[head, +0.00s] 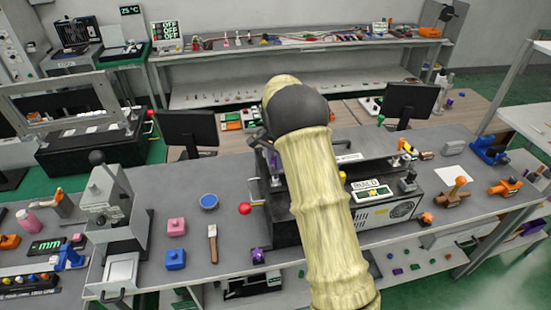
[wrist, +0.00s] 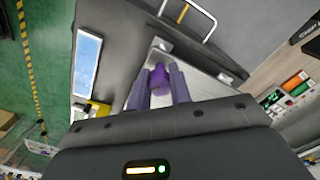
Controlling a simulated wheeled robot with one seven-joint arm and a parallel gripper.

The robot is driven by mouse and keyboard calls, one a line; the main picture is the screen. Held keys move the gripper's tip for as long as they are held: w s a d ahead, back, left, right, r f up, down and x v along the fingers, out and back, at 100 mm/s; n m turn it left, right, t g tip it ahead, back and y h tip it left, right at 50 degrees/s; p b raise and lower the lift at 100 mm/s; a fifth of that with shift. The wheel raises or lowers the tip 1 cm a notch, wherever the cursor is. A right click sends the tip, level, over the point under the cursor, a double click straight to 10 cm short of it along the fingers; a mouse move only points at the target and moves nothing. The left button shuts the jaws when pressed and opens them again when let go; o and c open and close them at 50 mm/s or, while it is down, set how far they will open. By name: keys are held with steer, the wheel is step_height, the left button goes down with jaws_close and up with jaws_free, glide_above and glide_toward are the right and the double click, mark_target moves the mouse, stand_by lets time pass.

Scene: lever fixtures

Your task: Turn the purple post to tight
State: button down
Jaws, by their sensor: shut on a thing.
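The purple post (wrist: 159,74) stands on a pale metal plate in the wrist view. My gripper (wrist: 159,86) has one finger on each side of it and is shut on it. The post's lower part shows between and just beyond the fingertips. In the head view my arm covers most of the spot where the gripper works, beside the black machine (head: 285,228). I cannot make out the post clearly there, and no tight marking is readable.
A metal loop handle (wrist: 188,14) rises close beyond the post in the wrist view. A red ball knob (head: 245,208) sticks out left of the black machine.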

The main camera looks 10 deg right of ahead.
steer(key=m+p, duration=0.1)
steer(key=m, duration=0.3)
steer(key=shift+r+m, duration=0.1)
steer(key=shift+m, duration=0.2)
steer(key=shift+m+p, duration=0.55)
steer(key=shift+m, duration=1.15)
steer(key=c, duration=1.3)
jaws_free()
step_height(320, 180, up, 17)
steer(key=b, duration=0.3)
steer(key=shift+r, duration=0.15)
